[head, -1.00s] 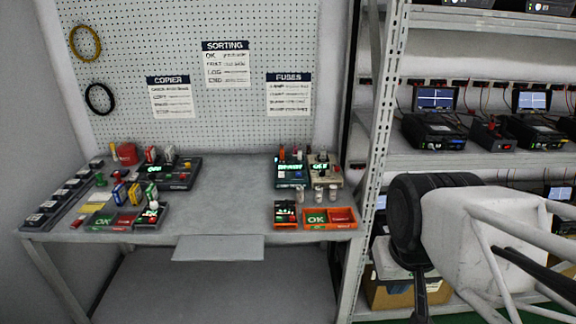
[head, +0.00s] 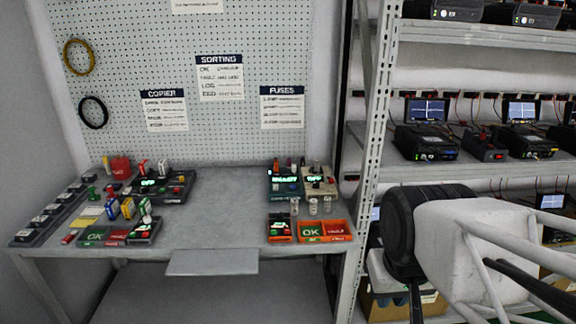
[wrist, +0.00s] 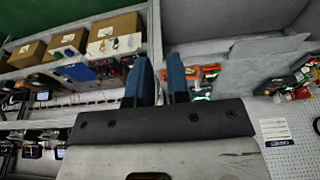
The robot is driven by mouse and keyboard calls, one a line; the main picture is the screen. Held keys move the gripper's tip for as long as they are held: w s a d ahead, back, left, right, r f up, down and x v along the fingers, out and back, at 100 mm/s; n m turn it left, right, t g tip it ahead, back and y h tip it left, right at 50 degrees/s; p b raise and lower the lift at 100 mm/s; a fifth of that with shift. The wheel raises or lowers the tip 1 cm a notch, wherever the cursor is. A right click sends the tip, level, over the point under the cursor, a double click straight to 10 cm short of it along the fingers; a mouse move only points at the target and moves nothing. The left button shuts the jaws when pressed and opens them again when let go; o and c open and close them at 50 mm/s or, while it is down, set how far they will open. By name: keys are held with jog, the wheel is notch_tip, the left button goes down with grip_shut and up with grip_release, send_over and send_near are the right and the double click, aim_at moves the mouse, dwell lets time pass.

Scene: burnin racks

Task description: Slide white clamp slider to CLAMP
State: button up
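The white clamp slider is too small to pick out with certainty. A beige device (head: 318,181) with a lit display and small knobs stands at the back right of the table, beside a dark device (head: 285,182) with a lit display. My gripper (wrist: 158,82) shows in the wrist view as two blue fingers with a gap between them and nothing held. It is well away from the table devices. In the head view my arm is at the right, in front of the shelves, and the fingers cannot be made out there.
The grey table (head: 220,215) is clear in its middle. Orange trays (head: 337,241) and small clear jars (head: 313,206) are at its right. Another device (head: 170,187) and several small coloured items are at its left. A metal shelf post (head: 370,150) stands right of the table.

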jog(key=o, duration=0.4)
jog(key=shift+w+r, duration=0.3)
jog(key=shift+w, duration=0.2)
jog(key=shift+o, duration=0.5)
jog(key=w+r+m, duration=0.2)
jog(key=w+r, duration=0.2)
jog(key=w, duration=0.5)
jog(key=shift+w+a+r, duration=0.35)
jog(key=shift+r, duration=0.05)
jog(key=w+a+r+m+g+y, duration=0.1)
jog(key=w+m, duration=0.3)
jog(key=w, duration=1.8)
jog(key=w+a+r+m+g+y, duration=0.15)
jog(key=w+m, duration=0.35)
jog(key=w, duration=1.7)
jog(key=w+a+f+m, duration=0.1)
jog(key=w+f+m, duration=0.1)
jog(key=w+f, duration=0.5)
jog(key=w+f+m+y, duration=0.1)
jog(key=w+f+m, duration=0.1)
jog(key=w+f, duration=0.5)
jog(key=w+a+f+m+y, duration=0.1)
jog(key=w+f, duration=0.6)
jog(key=w, duration=0.9)
jog(key=shift+a+m, duration=0.35)
jog(key=shift+m, duration=0.55)
jog(key=shift+w, duration=0.1)
